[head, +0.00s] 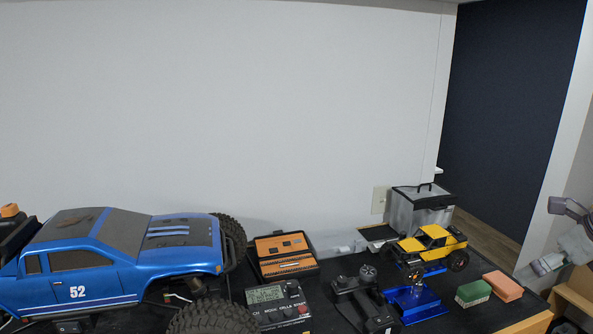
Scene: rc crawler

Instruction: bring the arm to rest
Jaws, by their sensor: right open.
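My right gripper (562,235) is at the far right edge of the head view, partly cut off by the frame. It is open, with nothing seen between its fingers. It is out past the right end of the black bench top, apart from the objects on it. My left gripper and arm are not in view.
A big blue truck (75,278) fills the bench's left. A charger (278,305), orange tool case (285,256), transmitter (362,298), yellow crawler (432,243) on a blue stand (416,303), green block (473,293), pink block (503,286) and lidded bin (420,210) stand rightward.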

